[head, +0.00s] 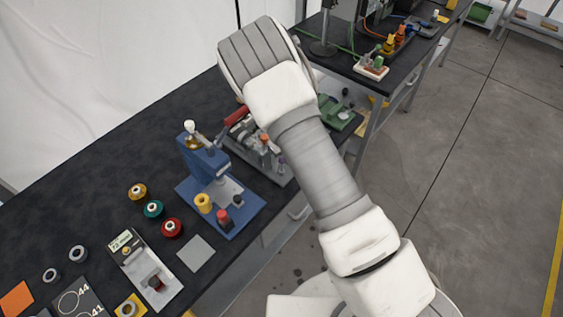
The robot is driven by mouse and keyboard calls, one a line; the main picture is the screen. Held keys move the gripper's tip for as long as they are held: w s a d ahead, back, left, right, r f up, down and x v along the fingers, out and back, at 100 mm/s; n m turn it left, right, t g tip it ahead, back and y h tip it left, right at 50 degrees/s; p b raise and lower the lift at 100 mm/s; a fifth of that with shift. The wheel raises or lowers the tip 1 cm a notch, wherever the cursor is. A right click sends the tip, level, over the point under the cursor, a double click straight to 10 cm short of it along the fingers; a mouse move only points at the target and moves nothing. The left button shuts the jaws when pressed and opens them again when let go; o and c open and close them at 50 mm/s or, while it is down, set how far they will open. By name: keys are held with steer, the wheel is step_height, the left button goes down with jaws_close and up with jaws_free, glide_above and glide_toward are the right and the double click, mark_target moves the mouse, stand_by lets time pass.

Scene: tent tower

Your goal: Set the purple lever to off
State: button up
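I cannot make out a purple lever in the head view. My arm crosses the middle of the picture and covers part of the bench and what stands on it. My gripper does not show, so I cannot see whether it is open or holds anything. A grey machine (247,135) with a red handle stands on the dark bench beside my arm and is partly hidden by it. A blue press (203,160) with a white knob stands just to its left.
Red (171,228), teal (154,209) and yellow (137,191) round pieces lie on the dark bench (75,205). A scale-like device (145,270) sits near its front. A second bench (345,66) stands behind. The concrete floor (460,130) at right is mostly clear.

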steer(key=shift+o, duration=0.3)
step_height(320, 180, up, 17)
steer(key=s+b, duration=0.1)
steer(key=shift+d+r, duration=0.15)
steer(key=shift+d, duration=0.3)
steer(key=shift+s, duration=0.1)
